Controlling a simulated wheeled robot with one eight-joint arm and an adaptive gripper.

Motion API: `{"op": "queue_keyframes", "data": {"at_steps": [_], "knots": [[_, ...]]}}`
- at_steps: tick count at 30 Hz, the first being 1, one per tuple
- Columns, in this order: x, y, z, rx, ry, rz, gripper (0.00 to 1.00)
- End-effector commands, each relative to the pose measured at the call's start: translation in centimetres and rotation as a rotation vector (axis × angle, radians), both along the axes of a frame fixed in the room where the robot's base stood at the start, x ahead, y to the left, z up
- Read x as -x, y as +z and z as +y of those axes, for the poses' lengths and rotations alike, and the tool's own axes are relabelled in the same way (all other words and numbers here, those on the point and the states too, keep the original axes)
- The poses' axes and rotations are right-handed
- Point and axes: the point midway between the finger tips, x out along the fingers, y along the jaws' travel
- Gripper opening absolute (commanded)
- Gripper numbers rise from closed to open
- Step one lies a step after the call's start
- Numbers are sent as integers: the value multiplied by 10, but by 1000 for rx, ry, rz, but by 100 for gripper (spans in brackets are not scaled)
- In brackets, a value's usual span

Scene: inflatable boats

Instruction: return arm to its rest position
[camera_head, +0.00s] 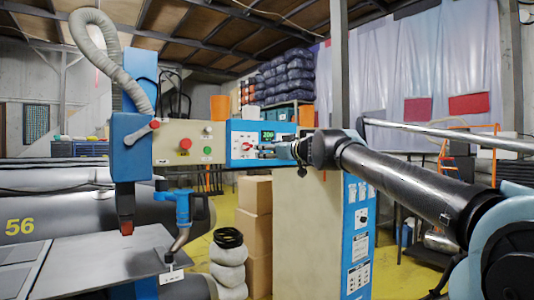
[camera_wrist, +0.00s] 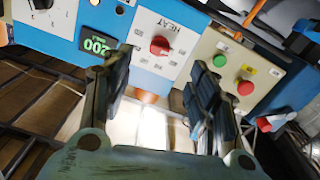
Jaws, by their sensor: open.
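My gripper (camera_head: 265,150) is in front of the blue control panel (camera_head: 236,135) in the head view, at the end of my outstretched black arm. In the wrist view my gripper (camera_wrist: 160,75) has its two fingers spread, with nothing between them. The red HEAT knob (camera_wrist: 160,45) shows beyond the fingertips, apart from them, and a green display (camera_wrist: 96,45) is beside it. Part of the panel is hidden behind the gripper in the head view.
A beige box with red and green buttons (camera_head: 188,143) adjoins the panel. A tall beige cabinet (camera_head: 307,225) stands below my arm. A blue machine (camera_head: 131,150) with a grey table (camera_head: 100,262) is at left. Cardboard boxes (camera_head: 255,230) are stacked left of the cabinet.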

Motion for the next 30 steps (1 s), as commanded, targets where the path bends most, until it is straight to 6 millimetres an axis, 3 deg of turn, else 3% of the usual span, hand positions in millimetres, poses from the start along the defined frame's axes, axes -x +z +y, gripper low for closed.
{"op": "queue_keyframes", "data": {"at_steps": [10, 14, 17, 20, 25, 30], "knots": [[0, 0, 0, 0, 1, 0, 54], [4, -14, 4, 6, 24, 25, 54], [13, -45, 11, 17, 67, 87, 54], [28, -94, 18, 40, 119, 198, 54], [60, -190, 16, 94, 152, 444, 54], [94, -283, -5, 151, 98, 709, 54]]}}
